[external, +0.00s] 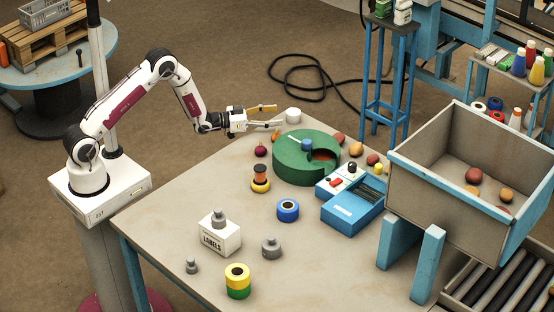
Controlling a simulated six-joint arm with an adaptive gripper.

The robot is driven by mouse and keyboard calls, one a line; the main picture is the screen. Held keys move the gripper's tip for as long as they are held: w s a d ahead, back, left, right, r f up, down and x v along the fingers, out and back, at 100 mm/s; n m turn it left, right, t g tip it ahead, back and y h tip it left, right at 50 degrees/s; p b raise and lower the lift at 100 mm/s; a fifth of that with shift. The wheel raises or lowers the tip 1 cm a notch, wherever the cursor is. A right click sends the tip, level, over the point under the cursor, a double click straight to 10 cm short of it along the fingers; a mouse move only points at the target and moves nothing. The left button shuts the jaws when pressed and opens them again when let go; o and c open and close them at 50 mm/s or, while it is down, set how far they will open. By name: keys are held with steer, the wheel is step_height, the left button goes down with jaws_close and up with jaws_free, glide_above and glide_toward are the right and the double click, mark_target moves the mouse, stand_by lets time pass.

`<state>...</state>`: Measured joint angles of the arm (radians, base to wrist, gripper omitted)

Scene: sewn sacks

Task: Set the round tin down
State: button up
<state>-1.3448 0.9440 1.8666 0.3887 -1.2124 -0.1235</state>
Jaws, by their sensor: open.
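A small white round tin (292,115) is upright at the far corner of the grey table (185,205), behind the green round holder (290,165). It appears to rest on the tabletop, though its base is too small to see clearly. My gripper (274,115) reaches in from the left, held roughly level. Its two fingers are spread apart with nothing between them. The fingertips point at the tin and end just left of it. Whether they touch it cannot be told from this view.
A blue device (352,208) and a large bin (440,203) with several round fruits stand to the right. A blue tape roll (288,210), a labels box (220,237), grey weights and a yellow-green roll (238,281) are nearer. The table's left part is clear.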

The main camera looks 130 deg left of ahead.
steer(key=shift+m+t, duration=0.5)
steer(key=shift+t, duration=0.1)
steer(key=r, duration=0.1)
steer(key=w+r, duration=0.1)
steer(key=r, duration=0.1)
steer(key=w+r, duration=0.1)
steer(key=r, duration=0.1)
steer(key=shift+a+r, duration=0.2)
steer(key=w+r+m+h, duration=0.2)
steer(key=w+r, duration=0.1)
steer(key=w, duration=0.1)
steer(key=n+g+h, duration=0.2)
steer(key=g+h, duration=0.1)
steer(key=g, duration=0.1)
glide_toward(292, 111)
steer(key=w+a, duration=0.1)
steer(key=w, duration=0.1)
steer(key=shift+w+a+f, duration=0.3)
steer(key=shift+w+a, duration=0.05)
steer(key=shift+s+f+n+g, duration=0.25)
steer(key=shift+s+n+g, duration=0.15)
steer(key=shift+n, duration=0.1)
steer(key=shift+w+a, duration=0.1)
steer(key=shift+x, duration=1.3)
